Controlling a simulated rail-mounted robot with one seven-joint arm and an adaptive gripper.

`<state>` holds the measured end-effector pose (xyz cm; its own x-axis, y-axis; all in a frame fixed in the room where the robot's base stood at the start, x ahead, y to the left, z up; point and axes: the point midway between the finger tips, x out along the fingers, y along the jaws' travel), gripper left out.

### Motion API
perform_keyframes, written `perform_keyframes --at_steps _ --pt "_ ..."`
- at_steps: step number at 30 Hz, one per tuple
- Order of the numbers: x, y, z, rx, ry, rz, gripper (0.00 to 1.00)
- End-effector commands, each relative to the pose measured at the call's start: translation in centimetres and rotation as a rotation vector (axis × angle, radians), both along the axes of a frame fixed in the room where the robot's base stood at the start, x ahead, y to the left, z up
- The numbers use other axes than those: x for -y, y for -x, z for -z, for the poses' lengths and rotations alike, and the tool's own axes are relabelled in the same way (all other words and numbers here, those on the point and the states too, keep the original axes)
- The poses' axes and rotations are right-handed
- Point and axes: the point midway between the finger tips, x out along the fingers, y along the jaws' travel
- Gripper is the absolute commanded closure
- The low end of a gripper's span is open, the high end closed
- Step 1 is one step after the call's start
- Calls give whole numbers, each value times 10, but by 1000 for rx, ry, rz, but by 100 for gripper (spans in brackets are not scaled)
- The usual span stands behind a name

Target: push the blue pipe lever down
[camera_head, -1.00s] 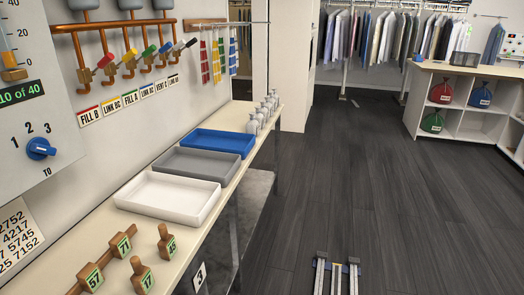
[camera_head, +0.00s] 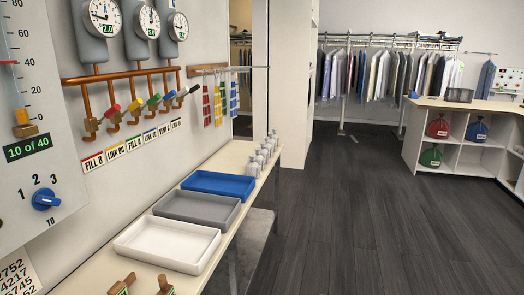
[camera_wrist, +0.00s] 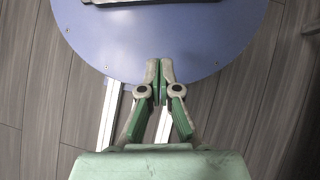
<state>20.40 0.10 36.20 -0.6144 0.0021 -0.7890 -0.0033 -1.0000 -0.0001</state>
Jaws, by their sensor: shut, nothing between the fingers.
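The blue pipe lever (camera_head: 170,95) is on the copper pipe rack on the left wall, in the head view. My gripper (camera_wrist: 160,76) is shut and empty in the wrist view, above my own round base. It does not show in the head view, and no lever shows in the wrist view.
Round gauges (camera_head: 104,14) stand above the pipes (camera_head: 120,75). Below them a bench (camera_head: 105,270) holds white (camera_head: 165,262), grey (camera_head: 197,222) and blue (camera_head: 218,196) trays. A panel with a blue knob (camera_head: 46,199) is at left. The dark floor (camera_head: 370,220) is clear.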

Motion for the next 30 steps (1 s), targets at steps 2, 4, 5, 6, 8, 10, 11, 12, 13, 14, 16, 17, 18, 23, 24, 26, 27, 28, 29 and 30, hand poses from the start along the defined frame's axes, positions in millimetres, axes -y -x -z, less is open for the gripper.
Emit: perform_keyframes --at_steps 2,4,5,6,8,10,11,12,13,14,16,17,18,23,24,26,27,28,29,30 --pt "0 -4 -35 21 0 0 100" --pt "0 -6 -48 36 1 -1 100" --pt "0 -8 -53 42 0 -1 100" --pt "0 -9 -58 50 0 -1 100" --pt "1 -10 -64 58 0 -1 100" --pt "1 -12 -68 65 0 -1 100" --pt "1 -12 -69 68 0 -1 100" --pt "1 -13 -70 70 0 -1 100" --pt "1 -13 -70 72 0 -1 100" --pt "1 -13 -70 72 0 -1 100" --pt "1 -13 -69 73 0 -1 100" --pt "1 -13 -68 73 0 -1 100" --pt "1 -13 -68 73 0 -1 100" --pt "1 -13 -68 73 0 -1 100" --pt "1 -13 -68 73 0 -1 100" --pt "1 -13 -68 72 0 -1 100" --pt "1 -13 -68 72 0 -1 100" --pt "1 -13 -68 72 0 -1 100" --pt "1 -13 -68 72 0 -1 100" --pt "1 -13 -68 72 0 -1 100"
